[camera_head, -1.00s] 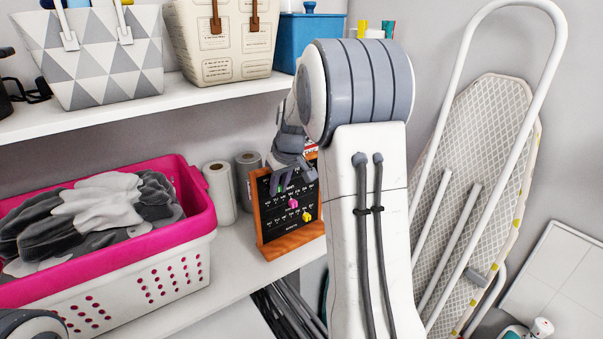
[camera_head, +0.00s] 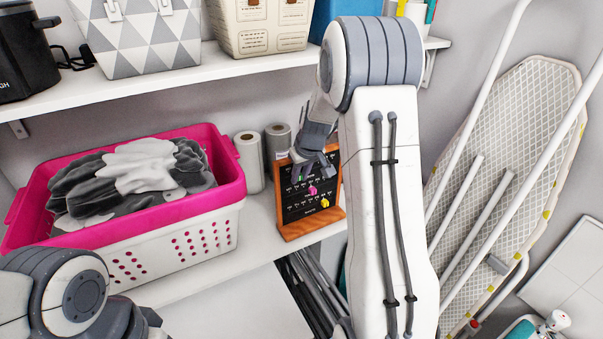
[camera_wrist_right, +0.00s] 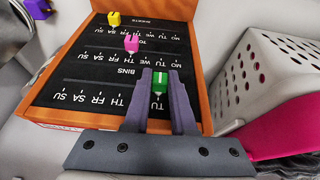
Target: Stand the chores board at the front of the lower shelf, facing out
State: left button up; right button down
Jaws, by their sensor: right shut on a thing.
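The chores board (camera_head: 310,227) stands upright on the lower shelf (camera_head: 262,240), close to its front edge. It has an orange wooden frame and a black face with white lettering, and the face points out towards me. Pink and yellow pegs sit on it. My right gripper (camera_head: 318,168) reaches to its upper part from above. In the right wrist view the board (camera_wrist_right: 207,95) appears upside down, and my right gripper's fingers (camera_wrist_right: 160,88) are closed around a green peg (camera_wrist_right: 160,80) on its face. My left gripper is out of view.
A pink-and-white laundry basket (camera_head: 190,235) fills the left of the lower shelf. A white roll (camera_head: 250,163) and a grey roll (camera_head: 277,140) stand behind the board. The upper shelf (camera_head: 190,75) hangs above. An ironing board (camera_head: 520,130) leans at the right.

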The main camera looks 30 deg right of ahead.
jog(key=c, duration=0.7)
grip_release()
jog(key=shift+c, duration=0.2)
